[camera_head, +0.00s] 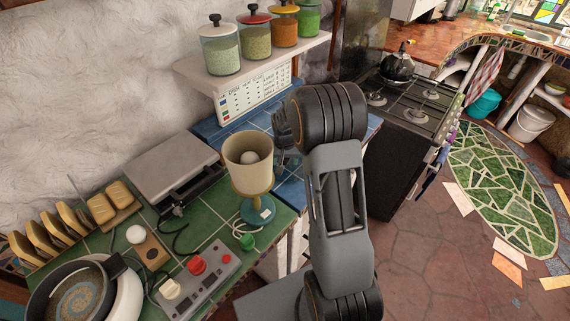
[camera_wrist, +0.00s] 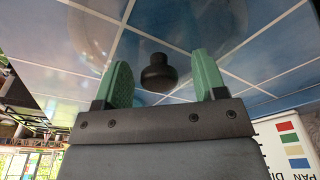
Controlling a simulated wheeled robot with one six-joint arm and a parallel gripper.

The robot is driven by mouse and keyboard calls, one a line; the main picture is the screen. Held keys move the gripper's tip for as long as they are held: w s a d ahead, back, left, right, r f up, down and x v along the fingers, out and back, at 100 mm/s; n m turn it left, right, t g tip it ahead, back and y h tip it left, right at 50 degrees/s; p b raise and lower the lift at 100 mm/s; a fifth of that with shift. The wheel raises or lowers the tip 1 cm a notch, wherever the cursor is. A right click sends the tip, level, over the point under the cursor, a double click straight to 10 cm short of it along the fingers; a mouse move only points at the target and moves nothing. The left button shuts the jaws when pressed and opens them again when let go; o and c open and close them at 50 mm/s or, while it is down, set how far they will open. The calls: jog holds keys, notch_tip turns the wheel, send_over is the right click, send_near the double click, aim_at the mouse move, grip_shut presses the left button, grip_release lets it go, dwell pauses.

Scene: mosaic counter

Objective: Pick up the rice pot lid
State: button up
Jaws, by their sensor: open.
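A black round knob (camera_wrist: 158,76) shows in the wrist view, standing up over blue tiles. Faint curved outlines around it look like a clear glass lid, but its rim is hard to make out. My gripper (camera_wrist: 160,66) has two green fingers, spread apart, one to each side of the knob. A gap shows between the knob and each finger, and nothing is gripped. In the head view my gripper (camera_head: 284,128) is over the blue-tiled counter, partly hidden behind my wrist. The knob is hidden there.
A lamp (camera_head: 249,170) stands close left of my arm. A white shelf (camera_head: 205,84) with several lidded jars hangs behind, above a colour chart (camera_head: 255,98). A stove (camera_head: 425,104) with a kettle (camera_head: 397,66) is to the right. A control box (camera_head: 200,272) sits on green tiles.

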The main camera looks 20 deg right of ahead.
jog(key=shift+c, duration=0.4)
jog(key=c, duration=1)
